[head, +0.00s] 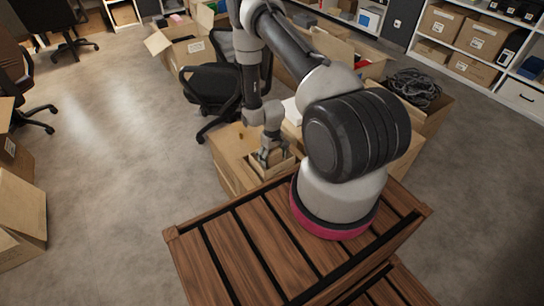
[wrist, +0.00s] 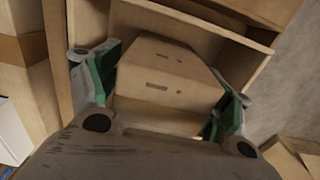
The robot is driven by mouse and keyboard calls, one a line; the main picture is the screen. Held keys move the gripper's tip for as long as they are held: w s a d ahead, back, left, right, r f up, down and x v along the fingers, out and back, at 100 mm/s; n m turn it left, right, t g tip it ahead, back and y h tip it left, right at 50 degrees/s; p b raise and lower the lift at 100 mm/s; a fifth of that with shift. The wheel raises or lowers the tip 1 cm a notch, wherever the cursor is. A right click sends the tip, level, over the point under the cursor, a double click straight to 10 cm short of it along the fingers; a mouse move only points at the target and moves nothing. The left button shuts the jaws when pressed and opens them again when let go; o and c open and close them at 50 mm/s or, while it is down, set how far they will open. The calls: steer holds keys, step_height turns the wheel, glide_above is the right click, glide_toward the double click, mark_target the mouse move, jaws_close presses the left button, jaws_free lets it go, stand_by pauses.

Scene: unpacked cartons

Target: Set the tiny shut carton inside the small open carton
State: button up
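The tiny shut carton (wrist: 165,72) is a plain brown box with small dark slots, seen between my fingers in the wrist view. My gripper (head: 272,154) points down, and its green-padded fingers (wrist: 168,92) flank the tiny carton closely on both sides, apparently pressed on it. The small open carton (head: 284,168) is below and around the gripper in the head view. Its walls (wrist: 191,20) rise behind and beside the tiny carton in the wrist view. The tiny carton appears within or just over this opening; its underside is hidden.
The small open carton stands on a brown surface (head: 230,148) beyond my slatted wooden deck. A carton of dark cables (head: 432,104) is at the right. A black office chair (head: 212,88) and open cartons (head: 183,50) stand behind.

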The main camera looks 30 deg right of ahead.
step_height(320, 180, up, 13)
steer(key=shift+f, duration=0.1)
step_height(320, 180, up, 31)
steer(key=s+a+t, duration=0.2)
steer(key=a, duration=0.1)
steer(key=s+a+r+t, duration=0.1)
steer(key=s+r, duration=0.7)
steer(key=s, duration=0.3)
steer(key=s+a+r+t, duration=0.1)
steer(key=s+r, duration=0.7)
steer(key=s, duration=0.2)
steer(key=shift+s+r, duration=0.35)
steer(key=shift+s, duration=0.05)
